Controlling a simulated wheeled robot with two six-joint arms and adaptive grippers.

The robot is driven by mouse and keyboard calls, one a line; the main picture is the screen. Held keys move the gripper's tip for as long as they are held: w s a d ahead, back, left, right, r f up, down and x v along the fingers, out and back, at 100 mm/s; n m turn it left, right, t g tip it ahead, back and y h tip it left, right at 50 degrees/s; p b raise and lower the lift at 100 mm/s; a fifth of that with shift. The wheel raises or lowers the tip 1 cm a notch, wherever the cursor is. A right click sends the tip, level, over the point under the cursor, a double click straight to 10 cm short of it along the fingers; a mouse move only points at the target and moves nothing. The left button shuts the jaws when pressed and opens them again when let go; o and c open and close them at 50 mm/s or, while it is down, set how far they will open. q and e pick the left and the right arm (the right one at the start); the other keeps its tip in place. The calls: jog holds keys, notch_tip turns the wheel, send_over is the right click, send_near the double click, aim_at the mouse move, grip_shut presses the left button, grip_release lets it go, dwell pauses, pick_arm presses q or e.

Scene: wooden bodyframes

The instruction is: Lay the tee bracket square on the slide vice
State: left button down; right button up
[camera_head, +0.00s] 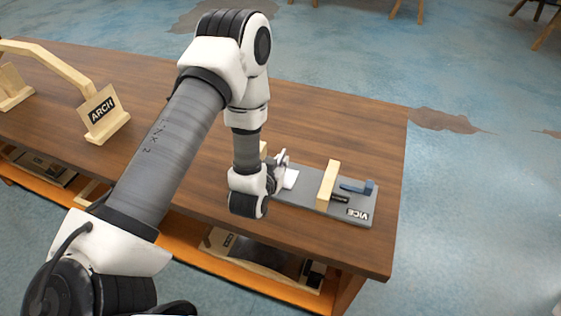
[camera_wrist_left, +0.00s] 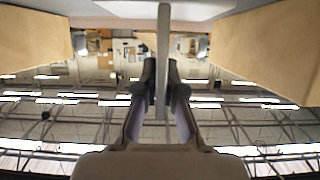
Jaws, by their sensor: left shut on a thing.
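The slide vice (camera_head: 361,205) is a grey base marked VICE, with upright wooden jaws and a blue handle, near the table's right end. My left gripper (camera_head: 279,172) is low between its wooden jaws, partly hidden by my wrist. The tee bracket (camera_head: 291,179) shows as a small pale piece beside the fingers. In the left wrist view the fingers (camera_wrist_left: 161,80) are shut on the bracket's thin grey web (camera_wrist_left: 163,45), which joins a wide pale plate. Wooden jaws (camera_wrist_left: 35,42) stand on both sides, apart from the web. I cannot tell whether the plate touches the vice. My right gripper is not in view.
A wooden arch (camera_head: 107,113) marked ARCH stands at the left of the brown table (camera_head: 330,120). The table behind the vice is clear. A lower shelf (camera_head: 265,287) holds other parts. Wooden stool legs stand on the far floor.

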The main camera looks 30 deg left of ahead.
pick_arm(q)
jog(key=shift+f, duration=0.15)
jog(key=c, duration=1.3)
grip_release()
jog(key=shift+d, duration=0.15)
